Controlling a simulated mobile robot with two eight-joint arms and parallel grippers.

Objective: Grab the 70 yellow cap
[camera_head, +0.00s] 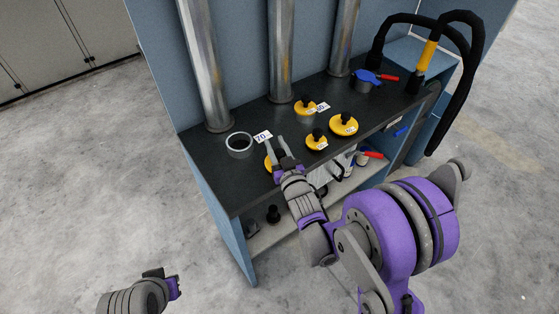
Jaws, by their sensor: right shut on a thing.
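A yellow cap (267,162) is at the front left of the dark bench top, largely hidden by my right gripper (279,147). The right gripper is shut on this cap; whether the cap touches the bench cannot be told. A white tag reading 70 (262,136) lies just behind it, next to an open grey ring (239,152). Three other yellow caps with black knobs, a back one (305,102), a right one (350,127) and a front one (312,144), are farther right. My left gripper (167,281) is low at the left, away from the bench, its fingers unclear.
Three metal pipes, the left one (205,70) nearest, rise from the back of the bench (205,160). A blue valve with a red handle (367,77) and a thick black hose (470,80) stand at the right. A lower shelf (345,185) holds small parts. The floor at left is clear.

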